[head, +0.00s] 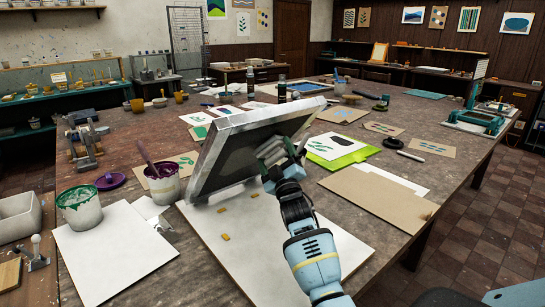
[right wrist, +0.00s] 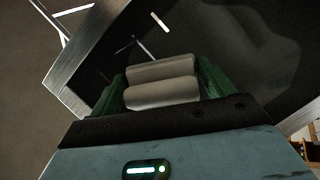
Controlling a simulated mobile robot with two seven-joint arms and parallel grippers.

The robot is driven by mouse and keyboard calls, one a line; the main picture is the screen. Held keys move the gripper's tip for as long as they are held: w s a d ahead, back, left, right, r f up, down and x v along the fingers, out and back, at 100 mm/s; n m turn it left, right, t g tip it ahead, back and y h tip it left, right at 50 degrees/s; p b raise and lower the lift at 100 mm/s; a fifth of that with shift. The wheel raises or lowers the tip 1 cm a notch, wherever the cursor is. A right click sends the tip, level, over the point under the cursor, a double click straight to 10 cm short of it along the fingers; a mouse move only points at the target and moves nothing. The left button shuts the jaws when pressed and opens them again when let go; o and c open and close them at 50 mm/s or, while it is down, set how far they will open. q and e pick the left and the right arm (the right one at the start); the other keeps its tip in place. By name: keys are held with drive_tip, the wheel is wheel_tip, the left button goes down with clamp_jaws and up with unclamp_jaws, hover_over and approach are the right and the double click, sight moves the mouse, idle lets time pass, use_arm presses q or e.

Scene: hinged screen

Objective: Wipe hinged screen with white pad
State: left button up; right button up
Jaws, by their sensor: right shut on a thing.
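The hinged screen (head: 213,150) is a grey metal frame with a dark mesh, tilted up over a white board (head: 270,245) on the table. My right gripper (head: 276,160) is on the screen's raised underside, shut on the white pad (head: 268,148). In the right wrist view the pad (right wrist: 162,83) shows as two pale rounded rolls between green fingers, with the dark mesh (right wrist: 235,60) close behind. I cannot tell whether the pad touches the mesh. A paler smeared patch shows on the mesh at the right. My left gripper is not in view.
A paint-stained pot (head: 80,208) and a pot with a stick (head: 162,185) stand left of the screen. A green clipboard (head: 350,155) and brown card (head: 375,195) lie to the right. Two dark bottles (head: 281,90) stand behind. Small tan pieces lie on the white board.

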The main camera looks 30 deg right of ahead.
sight(265, 154)
idle(0.3)
drive_tip(key=shift+w+d, duration=0.15)
drive_tip(key=shift+d, duration=1.3)
drive_tip(key=shift+a, duration=0.1)
drive_tip(key=shift+a+r, duration=0.1)
drive_tip(key=shift+a, duration=1.3)
drive_tip(key=shift+a, duration=0.15)
drive_tip(key=shift+s+a, duration=0.15)
drive_tip(key=shift+a, duration=0.55)
drive_tip(key=shift+s+a, duration=0.1)
drive_tip(key=shift+a, duration=0.6)
drive_tip(key=shift+a, duration=0.15)
drive_tip(key=shift+s+a, duration=0.15)
drive_tip(key=shift+a, duration=1.2)
